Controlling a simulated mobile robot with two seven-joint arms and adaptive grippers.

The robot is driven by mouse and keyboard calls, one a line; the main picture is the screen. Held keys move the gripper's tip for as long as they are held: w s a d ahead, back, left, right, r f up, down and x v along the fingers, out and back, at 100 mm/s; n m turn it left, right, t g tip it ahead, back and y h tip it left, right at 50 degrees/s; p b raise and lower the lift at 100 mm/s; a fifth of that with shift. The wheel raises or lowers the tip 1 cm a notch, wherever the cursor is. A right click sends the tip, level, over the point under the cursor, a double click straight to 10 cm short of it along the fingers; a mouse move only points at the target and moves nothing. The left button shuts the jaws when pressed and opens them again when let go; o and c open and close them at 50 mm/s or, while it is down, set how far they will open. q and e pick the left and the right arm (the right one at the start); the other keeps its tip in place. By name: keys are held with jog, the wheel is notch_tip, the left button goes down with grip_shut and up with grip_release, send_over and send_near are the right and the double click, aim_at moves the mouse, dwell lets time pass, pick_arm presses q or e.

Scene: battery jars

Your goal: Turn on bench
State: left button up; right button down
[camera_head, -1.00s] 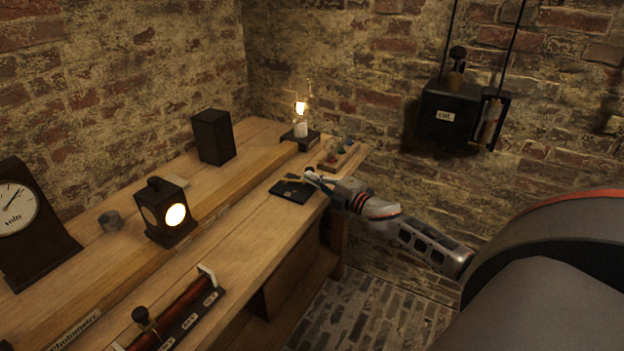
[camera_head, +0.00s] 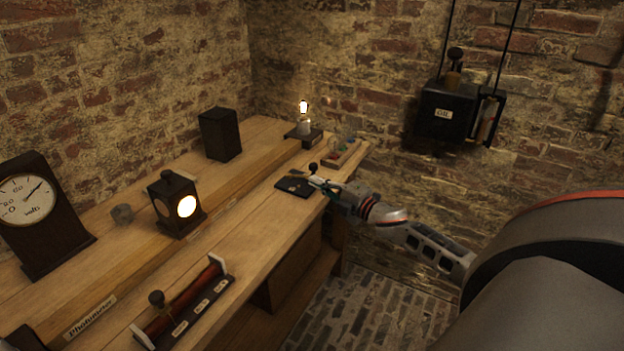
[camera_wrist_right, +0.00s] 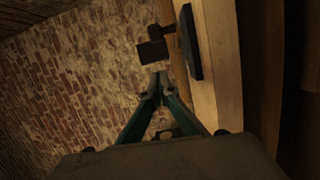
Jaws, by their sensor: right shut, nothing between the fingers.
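The wooden bench (camera_head: 250,250) runs along the left brick wall. Near its right end lies a flat black switch base (camera_head: 292,187) with a metal lever and a round black knob (camera_head: 312,167) standing above it. My right gripper (camera_head: 330,187) is shut and empty beside the base's right side, by the bench's front edge. In the right wrist view the shut fingertips (camera_wrist_right: 158,82) are close to a dark block-like knob (camera_wrist_right: 152,52) and a black plate (camera_wrist_right: 190,42); whether they touch is unclear. A small lamp (camera_head: 303,108) glows at the back. My left gripper is out of view.
A lit lantern (camera_head: 174,207), a dark box (camera_head: 220,135), a volts meter (camera_head: 36,212) and a red coil slider (camera_head: 184,303) stand on the bench. A small tray (camera_head: 343,153) sits at its far end. A black wall box (camera_head: 450,115) hangs right. The floor is clear.

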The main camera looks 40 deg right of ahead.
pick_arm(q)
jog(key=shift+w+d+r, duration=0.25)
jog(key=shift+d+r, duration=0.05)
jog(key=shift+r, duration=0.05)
pick_arm(e)
jog(key=s+d, duration=0.2)
jog(key=s, duration=0.5)
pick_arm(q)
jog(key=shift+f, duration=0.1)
pick_arm(e)
jog(key=shift+f, duration=0.1)
jog(key=s+a+f+m+g+h, duration=0.1)
jog(key=s+a+f+m+g, duration=0.1)
jog(key=s+a+f+m, duration=0.5)
jog(key=s+a+f+m+g, duration=0.1)
jog(key=s+a+f+m, duration=0.1)
jog(key=s+a+f, duration=0.6)
jog(key=s+a+f+m+g, duration=0.2)
jog(key=s+a+f+m, duration=0.1)
jog(key=a, duration=0.5)
jog(key=s+a+f+m+g, duration=0.2)
jog(key=s+a+f+m, duration=0.1)
jog(key=s+a+f, duration=0.3)
jog(key=s+a, duration=0.1)
jog(key=a, duration=0.1)
jog(key=shift+a+f+y, duration=0.3)
jog(key=shift+a+y, duration=0.05)
jog(key=shift+y, duration=0.05)
